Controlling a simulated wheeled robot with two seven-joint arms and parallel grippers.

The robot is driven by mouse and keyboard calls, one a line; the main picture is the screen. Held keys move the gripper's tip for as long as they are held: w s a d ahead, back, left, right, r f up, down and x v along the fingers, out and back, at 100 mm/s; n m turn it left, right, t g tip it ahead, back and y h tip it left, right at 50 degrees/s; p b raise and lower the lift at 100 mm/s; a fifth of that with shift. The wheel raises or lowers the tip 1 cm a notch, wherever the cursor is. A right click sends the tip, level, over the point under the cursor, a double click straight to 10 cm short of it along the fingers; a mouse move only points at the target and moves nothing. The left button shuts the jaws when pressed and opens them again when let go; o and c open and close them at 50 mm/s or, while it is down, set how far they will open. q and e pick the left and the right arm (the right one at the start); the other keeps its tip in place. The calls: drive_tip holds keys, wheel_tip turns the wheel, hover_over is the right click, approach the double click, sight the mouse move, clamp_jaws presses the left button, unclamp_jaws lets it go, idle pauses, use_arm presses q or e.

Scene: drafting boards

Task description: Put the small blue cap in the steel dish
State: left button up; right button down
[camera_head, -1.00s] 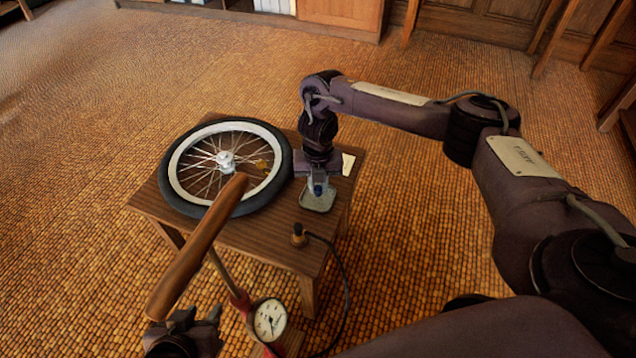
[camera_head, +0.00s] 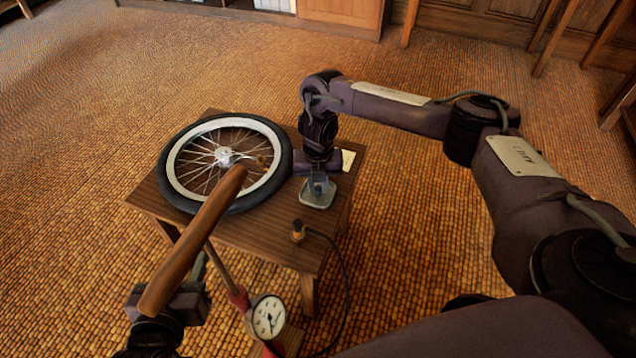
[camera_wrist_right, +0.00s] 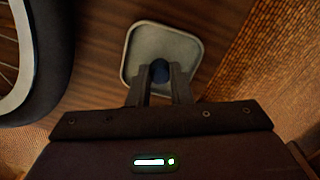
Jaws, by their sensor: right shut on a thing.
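The steel dish (camera_head: 317,203) is a shallow square tray on the front right part of the small wooden table. It also shows in the right wrist view (camera_wrist_right: 181,43). My right gripper (camera_head: 319,186) points down over the dish and is shut on the small blue cap (camera_wrist_right: 160,70). The cap is between the fingertips, within the dish's outline; I cannot tell if it touches the dish floor. My left gripper (camera_head: 190,303) is at the lower left, partly behind a wooden pump handle (camera_head: 195,240); its jaws are unclear.
A spoked wheel with a black tyre (camera_head: 283,180) lies on the table (camera_head: 255,235) left of the dish. A hose end (camera_head: 298,230) stands near the table's front edge. The pump's gauge (camera_head: 267,316) is in front. A pale card (camera_head: 348,160) lies behind the dish.

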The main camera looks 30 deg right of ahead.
use_arm(q)
drive_tip(key=shift+w+r, duration=0.15)
drive_tip(key=shift+r, duration=0.2)
use_arm(e)
drive_tip(key=c, duration=1.2)
unclamp_jaws()
drive_tip(key=shift+c, duration=0.2)
